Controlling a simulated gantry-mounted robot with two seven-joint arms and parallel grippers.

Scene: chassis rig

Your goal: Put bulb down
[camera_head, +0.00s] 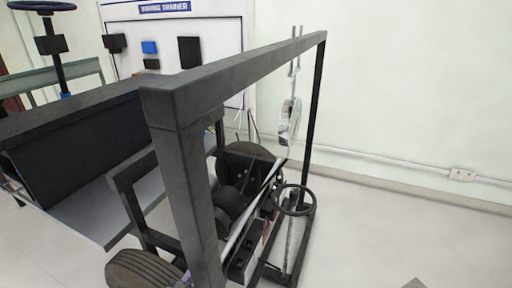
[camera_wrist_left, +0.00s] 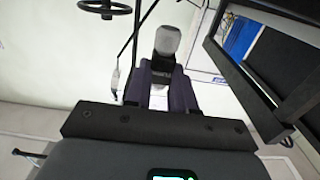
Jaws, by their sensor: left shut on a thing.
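In the left wrist view my left gripper (camera_wrist_left: 162,78) is shut on the bulb (camera_wrist_left: 167,41). The bulb has a pale, rounded whitish top and a darker lower part between the two dark fingers. Its pale end points away from the wrist, and its base is partly hidden by the fingers. No surface shows touching the bulb. I cannot make out the bulb or the left gripper clearly in the head view, where the frame covers much of the middle. My right gripper is in neither view.
A dark chassis frame (camera_head: 235,66) fills the middle of the head view, with a steering wheel (camera_head: 295,200) and a tyre (camera_head: 146,270) low down. A grey bench (camera_head: 118,205) stands left. A wiring trainer board (camera_head: 220,30) is behind. Floor is clear at right.

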